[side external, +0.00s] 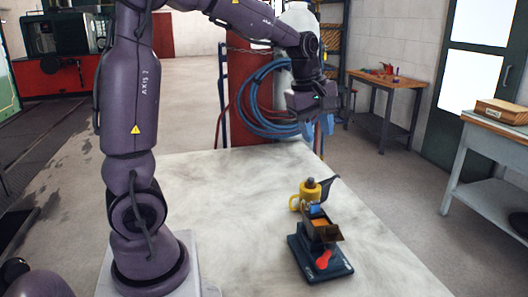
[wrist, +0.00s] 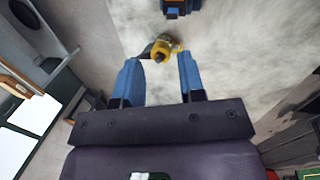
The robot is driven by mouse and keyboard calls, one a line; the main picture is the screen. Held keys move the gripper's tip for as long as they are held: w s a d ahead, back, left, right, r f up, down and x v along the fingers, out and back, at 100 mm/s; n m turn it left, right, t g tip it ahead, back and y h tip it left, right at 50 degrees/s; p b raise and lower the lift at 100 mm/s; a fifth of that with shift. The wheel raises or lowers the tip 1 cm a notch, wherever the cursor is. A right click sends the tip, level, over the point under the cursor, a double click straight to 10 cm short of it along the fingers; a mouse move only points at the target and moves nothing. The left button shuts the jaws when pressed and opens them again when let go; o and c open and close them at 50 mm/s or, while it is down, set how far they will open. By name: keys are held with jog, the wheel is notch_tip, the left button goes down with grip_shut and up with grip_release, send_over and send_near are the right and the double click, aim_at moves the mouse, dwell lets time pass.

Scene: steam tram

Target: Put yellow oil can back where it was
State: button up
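The yellow oil can (side external: 310,188) has a dark cap and a dark spout pointing right. It appears upright on the pale tabletop (side external: 225,190), just behind a dark blue device in the side view, which hides its lower part. In the wrist view the oil can (wrist: 161,51) shows between and beyond the blue fingertips, apart from the device. My gripper (side external: 318,129) is open and empty, high above the table and the can. It also shows in the wrist view (wrist: 157,60), its two blue fingers spread wide.
The dark blue device (side external: 318,268) has an orange-filled top and a red handle. It stands near the table's right edge, and part of it shows in the wrist view (wrist: 176,9). The table's left and middle are clear. A wooden bench (side external: 388,80) stands beyond.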

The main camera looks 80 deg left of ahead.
jog(key=s+d+r+m+t, duration=0.2)
jog(key=s+d+m, duration=1.1)
jog(key=m, duration=0.5)
jog(key=shift+s+m+t, duration=0.4)
jog(key=shift+s, duration=0.7)
